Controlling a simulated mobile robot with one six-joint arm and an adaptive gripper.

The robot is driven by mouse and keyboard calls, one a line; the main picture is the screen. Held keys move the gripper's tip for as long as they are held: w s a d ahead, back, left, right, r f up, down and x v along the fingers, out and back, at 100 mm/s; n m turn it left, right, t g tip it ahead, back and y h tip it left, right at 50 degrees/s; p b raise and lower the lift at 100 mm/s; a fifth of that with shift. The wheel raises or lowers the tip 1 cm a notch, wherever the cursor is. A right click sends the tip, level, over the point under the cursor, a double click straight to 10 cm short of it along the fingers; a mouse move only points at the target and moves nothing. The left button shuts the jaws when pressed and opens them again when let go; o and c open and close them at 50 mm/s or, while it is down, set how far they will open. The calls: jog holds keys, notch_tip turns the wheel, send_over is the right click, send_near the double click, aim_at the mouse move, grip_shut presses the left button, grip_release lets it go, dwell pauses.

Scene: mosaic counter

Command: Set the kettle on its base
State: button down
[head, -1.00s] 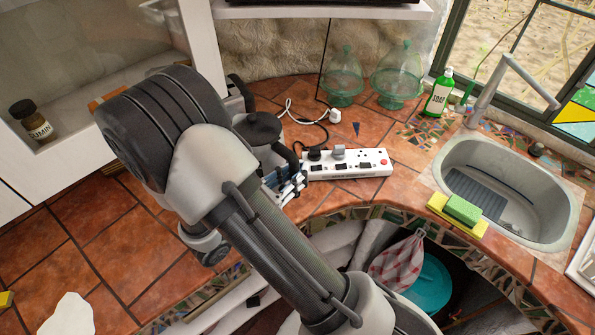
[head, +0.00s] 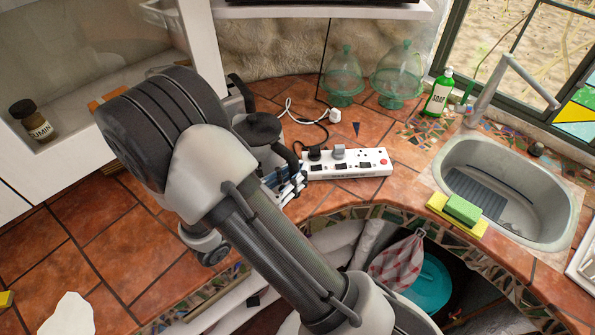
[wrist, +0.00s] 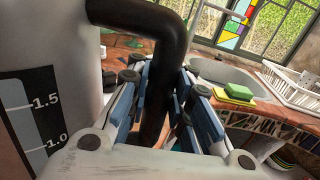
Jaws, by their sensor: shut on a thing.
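The kettle stands on the counter behind my arm in the head view, with its black lid (head: 258,128) and black handle (head: 288,156) showing. In the wrist view its pale body (wrist: 45,60) with a dark level scale fills the left side. My gripper (head: 290,186) is shut on the kettle's black handle (wrist: 160,70), with blue finger pads on both sides of it in the wrist view (wrist: 165,115). The kettle looks upright. My arm hides its lower part in the head view. I cannot tell the base apart, nor whether the kettle touches it.
A white power strip (head: 346,163) with plugs lies just right of the kettle, with cables behind it. Two green glass domes (head: 344,75) and a green soap bottle (head: 438,93) stand at the back. The sink (head: 515,190) and sponges (head: 460,210) are at right.

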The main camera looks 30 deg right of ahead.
jog(key=shift+f+b, duration=0.35)
jog(key=shift+f, duration=0.05)
jog(key=c, duration=1.7)
grip_release()
jog(key=shift+f, duration=0.15)
jog(key=shift+a, duration=0.1)
jog(key=p+v, duration=0.1)
jog(key=v, duration=0.9)
jog(key=shift+a, duration=0.4)
jog(key=shift+s, duration=0.1)
